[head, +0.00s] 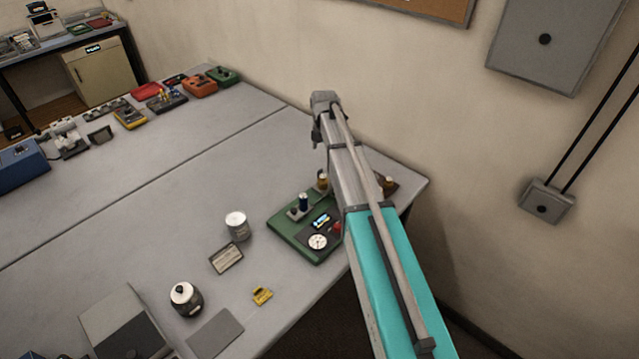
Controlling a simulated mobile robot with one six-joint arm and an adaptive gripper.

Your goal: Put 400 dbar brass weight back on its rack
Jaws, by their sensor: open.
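A green apparatus (288,229) with a round white dial, a small lit display and a dark blue-topped cylinder stands near the bench's right end. A small brass-coloured piece (322,180) stands at its back edge, partly behind my arm. Another brass-coloured piece (388,183) sits on a brown base (407,190) just right of my arm. I cannot read any markings, so I cannot tell which is the 400 dbar weight or which base is its rack. My gripper (317,136) is at the arm's far end, above the bench, open; its fingers are small and mostly hidden.
Several instruments line the far left. The wall is close behind the bench; the bench's middle (170,200) is clear.

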